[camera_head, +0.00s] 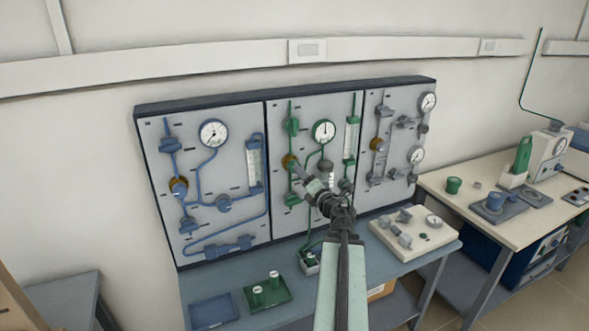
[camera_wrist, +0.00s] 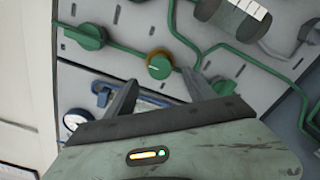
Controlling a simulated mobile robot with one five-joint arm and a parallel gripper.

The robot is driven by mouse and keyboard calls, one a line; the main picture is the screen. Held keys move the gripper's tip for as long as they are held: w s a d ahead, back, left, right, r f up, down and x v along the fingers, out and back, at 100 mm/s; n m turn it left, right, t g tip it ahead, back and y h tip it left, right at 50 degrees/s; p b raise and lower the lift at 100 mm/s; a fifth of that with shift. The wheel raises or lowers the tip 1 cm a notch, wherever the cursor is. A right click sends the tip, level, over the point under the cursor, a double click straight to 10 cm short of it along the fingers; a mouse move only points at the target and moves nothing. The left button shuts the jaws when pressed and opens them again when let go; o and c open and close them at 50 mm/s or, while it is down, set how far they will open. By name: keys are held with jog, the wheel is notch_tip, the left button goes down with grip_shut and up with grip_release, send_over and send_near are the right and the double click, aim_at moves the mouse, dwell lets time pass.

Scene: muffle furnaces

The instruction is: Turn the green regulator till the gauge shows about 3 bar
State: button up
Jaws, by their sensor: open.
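The green regulator is a round green knob with a brass ring, on the middle panel; its brass edge (camera_head: 287,159) shows in the head view. In the wrist view the knob (camera_wrist: 159,67) lies just beyond and between my fingertips. A pale line marks its face. My gripper (camera_head: 297,169) reaches up to the knob and partly hides it in the head view. In the wrist view my gripper (camera_wrist: 161,78) is open, with one finger on each side; contact cannot be told. The round white gauge (camera_head: 323,131) has its needle pointing roughly straight up; its numbers are too small to read.
Green pipes and another green knob (camera_wrist: 86,37) lie close around. A blue panel (camera_head: 213,225) stands left, a grey panel (camera_head: 398,95) right. Below, a bench (camera_head: 345,285) holds a green tray (camera_head: 268,296), a blue tray (camera_head: 214,312) and a pale board with fittings (camera_head: 413,250).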

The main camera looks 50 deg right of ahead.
jog(key=x, duration=0.7)
jog(key=shift+w+d, duration=0.15)
jog(key=shift+w, duration=0.2)
jog(key=shift+c, duration=0.3)
grip_shut()
jog(key=c, duration=1.3)
grip_release()
jog(key=shift+n, duration=0.3)
jog(key=o, duration=1.4)
jog(key=shift+c, duration=0.2)
jog(key=shift+s, duration=0.1)
